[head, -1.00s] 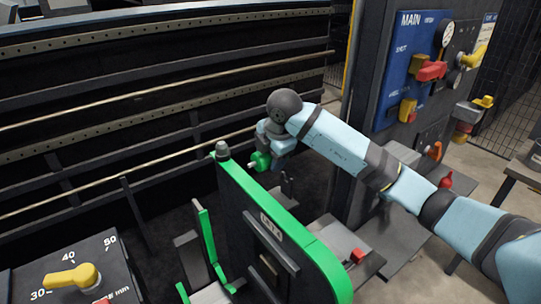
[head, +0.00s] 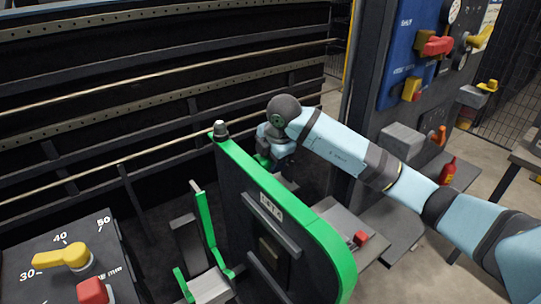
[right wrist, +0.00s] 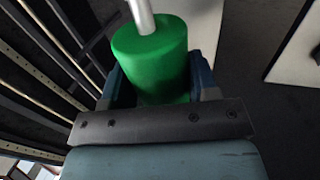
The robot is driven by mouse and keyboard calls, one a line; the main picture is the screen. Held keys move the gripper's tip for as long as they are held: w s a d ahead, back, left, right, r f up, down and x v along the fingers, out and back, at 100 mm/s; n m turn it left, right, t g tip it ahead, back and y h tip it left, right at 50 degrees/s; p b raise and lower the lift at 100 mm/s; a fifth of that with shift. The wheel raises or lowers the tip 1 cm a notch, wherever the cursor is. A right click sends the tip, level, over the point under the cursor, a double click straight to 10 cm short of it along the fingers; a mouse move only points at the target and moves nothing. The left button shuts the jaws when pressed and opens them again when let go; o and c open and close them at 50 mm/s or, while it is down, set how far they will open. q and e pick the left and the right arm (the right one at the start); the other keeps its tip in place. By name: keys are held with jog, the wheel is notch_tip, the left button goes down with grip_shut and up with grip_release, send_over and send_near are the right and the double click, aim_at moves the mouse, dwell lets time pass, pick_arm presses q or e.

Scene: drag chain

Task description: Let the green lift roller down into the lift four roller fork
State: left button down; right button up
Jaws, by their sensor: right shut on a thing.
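The green lift roller (right wrist: 150,58) is a green cylinder with a pale metal shaft out of its end. In the right wrist view it sits between the two blue fingers of my right gripper (right wrist: 154,82), which is shut on it. In the head view my right gripper (head: 272,150) is just behind the tall green-edged panel (head: 300,235), near its top. Only a small green part of the roller (head: 262,160) shows there, and the panel hides what is below it. I cannot pick out the lift four roller fork for certain. My left gripper is not in view.
A smaller green-edged bracket (head: 205,232) stands left of the panel. A dial box with a yellow knob (head: 62,256) is at the lower left. The blue control board (head: 400,52) with red and yellow handles is at the right. Dark rails run behind.

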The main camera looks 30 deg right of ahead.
jog(key=shift+f+b, duration=0.8)
jog(key=shift+f, duration=0.95)
jog(key=o, duration=1.1)
jog(key=shift+r, duration=0.1)
jog(key=p+v, duration=0.1)
jog(key=v, duration=1.2)
jog(key=shift+s+r, duration=0.1)
jog(key=shift+r, duration=0.25)
